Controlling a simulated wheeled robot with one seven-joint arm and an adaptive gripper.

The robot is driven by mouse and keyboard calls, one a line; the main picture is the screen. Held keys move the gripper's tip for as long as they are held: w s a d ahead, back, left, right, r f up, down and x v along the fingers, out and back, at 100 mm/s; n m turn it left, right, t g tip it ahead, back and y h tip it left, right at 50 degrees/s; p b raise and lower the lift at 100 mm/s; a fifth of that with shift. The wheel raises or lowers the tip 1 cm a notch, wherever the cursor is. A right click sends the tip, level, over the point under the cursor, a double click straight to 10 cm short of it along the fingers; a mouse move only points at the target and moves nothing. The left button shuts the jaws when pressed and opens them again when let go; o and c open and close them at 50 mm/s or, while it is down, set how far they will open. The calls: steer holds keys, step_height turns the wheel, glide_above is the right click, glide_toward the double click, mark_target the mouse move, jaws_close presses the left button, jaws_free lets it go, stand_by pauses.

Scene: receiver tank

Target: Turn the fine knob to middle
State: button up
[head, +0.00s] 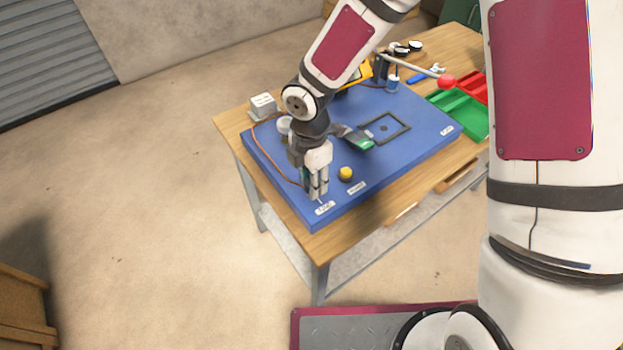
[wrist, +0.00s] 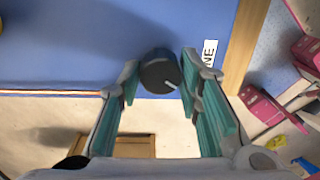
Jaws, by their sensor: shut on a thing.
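The fine knob (wrist: 160,74) is a short black cylinder on the blue panel (wrist: 80,40), beside a white label ending in "NE" (wrist: 209,52). A pale pointer mark on the knob faces the lower right in the wrist view, toward the right finger. My gripper (wrist: 160,72) has its teal-padded fingers on both sides of the knob and is shut on it. In the head view my gripper (head: 317,194) points down at the panel's front corner, behind the label (head: 325,208). The fingers hide the knob there.
A yellow knob (head: 346,174) stands right of my gripper. Farther back are a black square frame (head: 385,128), a red-ball lever (head: 447,82), a white box (head: 263,106) and a green tray (head: 465,112). An orange cable (head: 270,165) runs along the panel's left side.

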steer(key=n, duration=0.6)
stand_by(0.6)
steer(key=o, duration=1.1)
steer(key=shift+o, duration=0.2)
step_height(320, 180, up, 12)
steer(key=shift+a, duration=0.2)
